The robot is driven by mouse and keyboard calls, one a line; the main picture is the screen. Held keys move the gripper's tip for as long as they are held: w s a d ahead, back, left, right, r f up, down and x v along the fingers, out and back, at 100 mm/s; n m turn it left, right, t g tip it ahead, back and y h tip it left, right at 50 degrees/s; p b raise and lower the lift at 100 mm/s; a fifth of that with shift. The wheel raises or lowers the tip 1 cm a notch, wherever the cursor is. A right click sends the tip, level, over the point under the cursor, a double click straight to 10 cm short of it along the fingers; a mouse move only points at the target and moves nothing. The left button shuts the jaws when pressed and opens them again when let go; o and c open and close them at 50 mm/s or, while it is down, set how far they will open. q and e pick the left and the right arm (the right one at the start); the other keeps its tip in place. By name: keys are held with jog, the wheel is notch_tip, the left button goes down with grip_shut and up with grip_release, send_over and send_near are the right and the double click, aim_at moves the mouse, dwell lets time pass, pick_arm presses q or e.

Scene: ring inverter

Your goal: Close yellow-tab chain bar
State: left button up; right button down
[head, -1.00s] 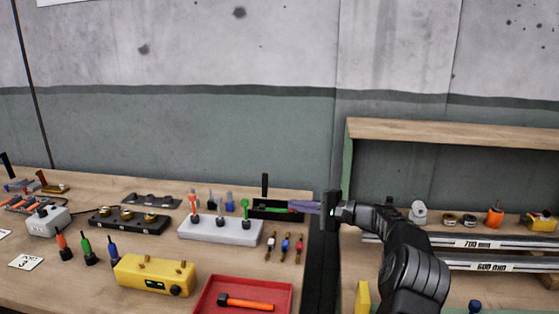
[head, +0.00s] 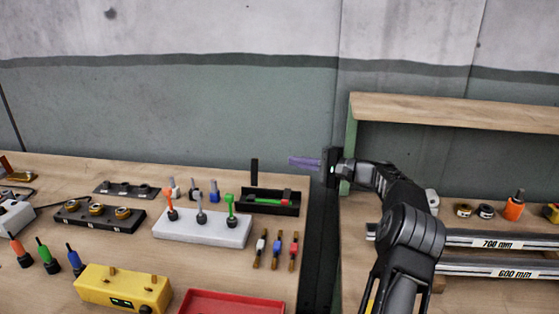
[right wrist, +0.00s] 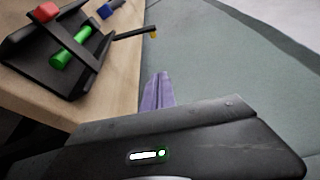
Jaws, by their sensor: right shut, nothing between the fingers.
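A black tray (head: 268,208) stands near the back right edge of the left bench. It holds a green rod and a red piece, which also show in the tray in the right wrist view (right wrist: 15,48). A black bar (head: 254,172) stands upright at the tray's back left. In the right wrist view a black bar (right wrist: 132,35) with a small yellow tab at its end sticks out from the tray's side. My right gripper (head: 291,161) has purple fingers, shut and empty, above and right of the tray, apart from it. Its fingers also show in the right wrist view (right wrist: 158,78).
A white block (head: 203,228) with coloured plungers stands left of the tray. Small coloured pieces (head: 277,250) lie in front of it. A yellow box (head: 122,291) and a red tray (head: 232,302) are nearer. A shelf unit (head: 450,112) with labelled bars stands at the right.

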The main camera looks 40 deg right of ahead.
aim_at(252, 162)
jog(key=p+x, duration=0.1)
jog(key=x, duration=0.8)
jog(key=shift+w+a+r+p, duration=0.1)
jog(key=shift+w+a+p, duration=0.2)
jog(key=shift+p, duration=0.1)
jog(key=shift+s+a+r, duration=0.2)
jog(key=shift+s+a, duration=0.4)
jog(key=shift+a, duration=0.1)
jog(key=shift+s+a+r, duration=0.2)
jog(key=shift+s+a, duration=0.4)
jog(key=shift+a, duration=0.05)
jog(key=a+n+b, duration=0.1)
jog(key=b, duration=0.4)
jog(key=s+a+n+t+b, duration=0.1)
jog(key=b, duration=0.4)
jog(key=s+a+n+b, duration=0.1)
jog(key=n+b, duration=0.1)
jog(key=b, duration=0.4)
jog(key=shift+s+r+y, duration=0.15)
jog(key=shift+r+y, duration=0.1)
jog(key=shift+y, duration=0.05)
jog(key=shift+s+a+r+b, duration=0.25)
jog(key=shift+s+a+b, duration=0.6)
jog(key=shift+b, duration=0.3)
jog(key=shift+w, duration=0.1)
